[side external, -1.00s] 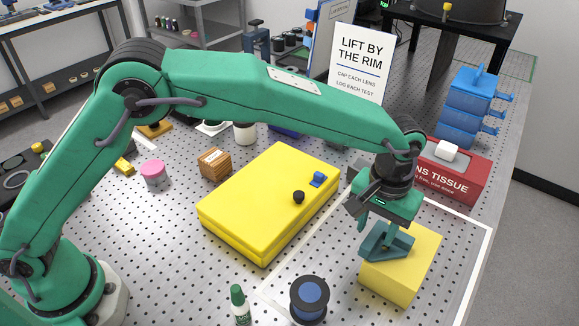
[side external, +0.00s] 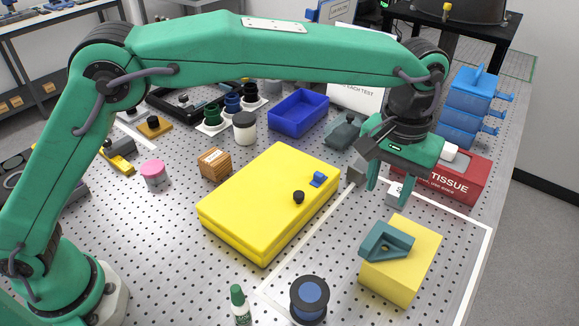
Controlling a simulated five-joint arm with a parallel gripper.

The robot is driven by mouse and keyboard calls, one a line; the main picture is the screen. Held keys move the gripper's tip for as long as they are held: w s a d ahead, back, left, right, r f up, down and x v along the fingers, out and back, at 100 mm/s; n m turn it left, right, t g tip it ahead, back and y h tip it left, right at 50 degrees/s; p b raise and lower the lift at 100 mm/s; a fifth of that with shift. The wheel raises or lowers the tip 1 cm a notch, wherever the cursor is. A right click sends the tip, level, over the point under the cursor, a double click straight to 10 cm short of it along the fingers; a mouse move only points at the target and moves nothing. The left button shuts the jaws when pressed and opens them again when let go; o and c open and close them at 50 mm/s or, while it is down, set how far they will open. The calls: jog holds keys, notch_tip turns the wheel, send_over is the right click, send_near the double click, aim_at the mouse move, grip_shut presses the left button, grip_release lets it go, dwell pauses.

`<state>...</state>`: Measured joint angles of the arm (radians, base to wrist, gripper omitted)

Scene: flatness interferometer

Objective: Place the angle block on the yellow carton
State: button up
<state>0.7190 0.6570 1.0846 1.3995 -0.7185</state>
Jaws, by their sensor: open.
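The angle block (side external: 374,243), a dark teal triangular piece with an opening in it, lies on top of the yellow carton (side external: 399,278) at the right front. It sits toward the carton's left rear and its left end reaches the carton's edge. My gripper (side external: 386,190) is open and empty, above and behind the block, with clear space between its fingertips and the block. The fingers point down.
A large flat yellow case (side external: 268,200) lies left of the carton. A blue spool (side external: 309,298) and a small green-capped bottle (side external: 240,304) stand in front. A red tissue box (side external: 465,178) and stacked blue bins (side external: 467,108) stand behind on the right.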

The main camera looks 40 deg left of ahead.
jog(key=shift+a, duration=0.1)
dwell(0.4)
jog(key=s+a+r+t, duration=0.1)
jog(key=s+a+r, duration=0.15)
jog(key=a, duration=0.55)
jog(key=s+a+r+t+h, duration=0.1)
jog(key=a+r, duration=0.3)
jog(key=a, duration=0.3)
jog(key=s+a+r+t, duration=0.1)
jog(key=s+a+r, duration=0.15)
jog(key=a, duration=0.55)
jog(key=s+a+f+t+y, duration=0.1)
jog(key=s+a+f, duration=0.4)
jog(key=s+a, duration=0.9)
jog(key=shift+s+a+t, duration=0.2)
jog(key=shift+s+t, duration=0.05)
jog(key=shift+t, duration=0.55)
